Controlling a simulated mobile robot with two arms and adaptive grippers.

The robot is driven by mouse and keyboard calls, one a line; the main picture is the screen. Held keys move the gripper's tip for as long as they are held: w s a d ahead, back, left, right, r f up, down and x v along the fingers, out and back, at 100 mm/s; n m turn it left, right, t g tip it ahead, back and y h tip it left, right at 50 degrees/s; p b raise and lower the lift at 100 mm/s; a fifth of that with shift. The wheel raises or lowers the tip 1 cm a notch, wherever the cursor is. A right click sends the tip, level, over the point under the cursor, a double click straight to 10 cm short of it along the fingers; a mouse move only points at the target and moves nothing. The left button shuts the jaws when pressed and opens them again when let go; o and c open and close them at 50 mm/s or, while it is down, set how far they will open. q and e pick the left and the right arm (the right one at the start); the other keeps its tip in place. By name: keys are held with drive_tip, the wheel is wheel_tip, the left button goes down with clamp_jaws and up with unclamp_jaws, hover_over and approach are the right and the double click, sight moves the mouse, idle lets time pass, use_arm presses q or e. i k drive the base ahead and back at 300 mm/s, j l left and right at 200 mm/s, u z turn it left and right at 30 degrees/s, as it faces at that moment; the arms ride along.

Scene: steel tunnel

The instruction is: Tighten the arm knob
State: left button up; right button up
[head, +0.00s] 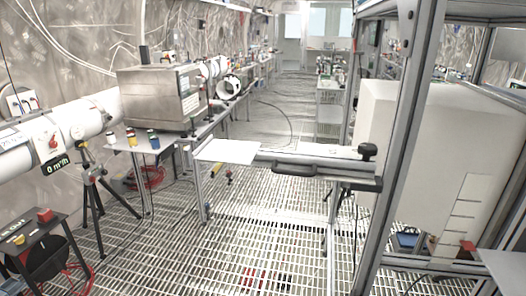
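A black knob (367,151) stands upright at the right end of a horizontal metal arm (315,162). The arm sticks out to the left from the aluminium profile frame on the right. A dark handle-like bar (312,171) runs along the arm's near side. A flat white plate (228,151) lies at the arm's left end; I cannot tell whether they are joined. The knob's threaded part is hidden. Neither of my grippers is in view, and nothing touches the knob.
The aluminium frame post (398,150) rises to the right of the knob, before a large white box (440,160). A bench with a steel box (160,96) is at left, with a black tripod (95,185) nearby. The grated floor (250,230) is mostly open.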

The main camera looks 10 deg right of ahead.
sight(367, 150)
drive_tip(key=l+z, duration=0.25)
drive_tip(key=z, duration=0.2)
drive_tip(key=l+z, duration=0.25)
drive_tip(key=z, duration=0.2)
drive_tip(key=i+l+z, duration=0.15)
drive_tip(key=z, duration=0.3)
